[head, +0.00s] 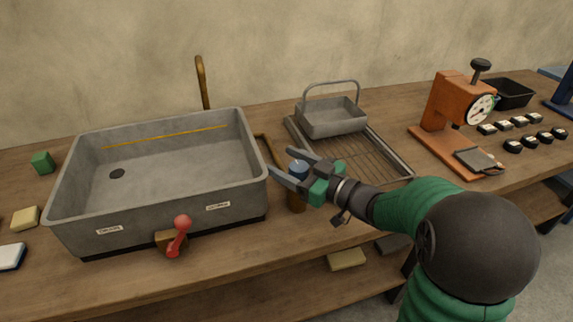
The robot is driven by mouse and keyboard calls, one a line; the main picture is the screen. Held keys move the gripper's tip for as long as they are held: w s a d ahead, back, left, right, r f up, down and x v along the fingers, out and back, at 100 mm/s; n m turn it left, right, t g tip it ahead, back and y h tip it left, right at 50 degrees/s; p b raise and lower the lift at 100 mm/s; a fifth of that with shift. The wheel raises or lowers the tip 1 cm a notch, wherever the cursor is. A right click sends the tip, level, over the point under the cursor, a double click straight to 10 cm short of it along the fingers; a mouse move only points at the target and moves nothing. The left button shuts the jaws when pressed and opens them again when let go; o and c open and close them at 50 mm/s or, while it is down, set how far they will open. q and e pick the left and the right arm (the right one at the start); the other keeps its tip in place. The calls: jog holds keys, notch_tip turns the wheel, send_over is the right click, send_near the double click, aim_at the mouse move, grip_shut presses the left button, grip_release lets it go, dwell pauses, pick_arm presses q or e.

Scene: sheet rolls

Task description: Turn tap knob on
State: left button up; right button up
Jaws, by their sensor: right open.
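A grey sink basin (78,205) stands on the wooden bench at the left. A brown tap spout (202,82) rises behind it. To the basin's right is a brown upright post (296,203) with a blue round top (298,168), which looks like the tap knob. A brown pipe (270,150) runs near it. My right gripper (281,163) is open, its two grey fingers on either side of the blue top in the picture. Whether they touch it I cannot tell. A red lever (178,235) sits on the basin's front wall. My left gripper is out of view.
A wire rack (358,160) with a grey handled basket (331,117) lies right of the sink. An orange dial press (450,105) and several small dark pieces (513,147) are farther right. A green cube (42,162) and a yellow sponge (25,218) lie left.

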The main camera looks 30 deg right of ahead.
jog(key=shift+d, duration=0.1)
jog(key=shift+d, duration=0.2)
jog(key=c, duration=0.5)
jog(key=shift+a, duration=0.1)
jog(key=c, duration=0.9)
jog(key=shift+o, duration=0.2)
